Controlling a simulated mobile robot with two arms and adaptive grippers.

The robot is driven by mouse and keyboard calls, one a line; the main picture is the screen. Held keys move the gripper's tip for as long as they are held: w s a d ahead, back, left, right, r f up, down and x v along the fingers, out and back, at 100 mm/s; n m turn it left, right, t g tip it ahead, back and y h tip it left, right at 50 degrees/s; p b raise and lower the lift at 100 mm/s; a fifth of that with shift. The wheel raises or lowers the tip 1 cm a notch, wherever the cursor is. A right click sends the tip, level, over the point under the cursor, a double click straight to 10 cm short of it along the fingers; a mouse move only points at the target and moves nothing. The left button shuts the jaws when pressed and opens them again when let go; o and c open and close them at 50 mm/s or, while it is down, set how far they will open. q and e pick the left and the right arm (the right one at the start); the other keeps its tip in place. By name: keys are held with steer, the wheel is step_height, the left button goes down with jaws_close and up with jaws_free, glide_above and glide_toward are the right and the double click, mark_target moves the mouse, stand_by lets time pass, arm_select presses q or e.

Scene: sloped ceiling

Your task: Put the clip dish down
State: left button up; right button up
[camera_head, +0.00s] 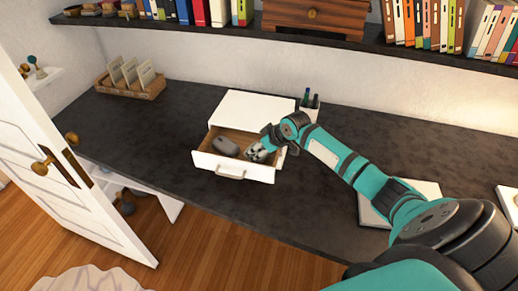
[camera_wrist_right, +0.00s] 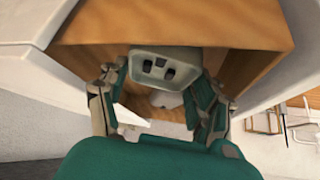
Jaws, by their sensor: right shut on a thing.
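The clip dish (camera_wrist_right: 166,58) is a small pale grey-green dish with dark pieces in it. It shows between the two fingers of my right gripper (camera_wrist_right: 160,82) in the right wrist view, and the gripper is shut on it. In the head view my right gripper (camera_head: 259,153) is at the right part of an open wooden-lined drawer (camera_head: 232,173) of a small white unit (camera_head: 252,109). The dish is hard to make out there, and whether it touches the drawer floor I cannot tell. My left gripper is out of view.
A grey computer mouse (camera_head: 227,146) lies in the drawer, left of my gripper. A pen holder (camera_head: 309,107) stands right of the unit. A wooden card rack (camera_head: 131,83) is at the back left. The dark desk (camera_head: 165,125) is clear left of the unit.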

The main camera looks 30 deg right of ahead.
steer(key=shift+f, duration=0.55)
steer(key=o, duration=1.3)
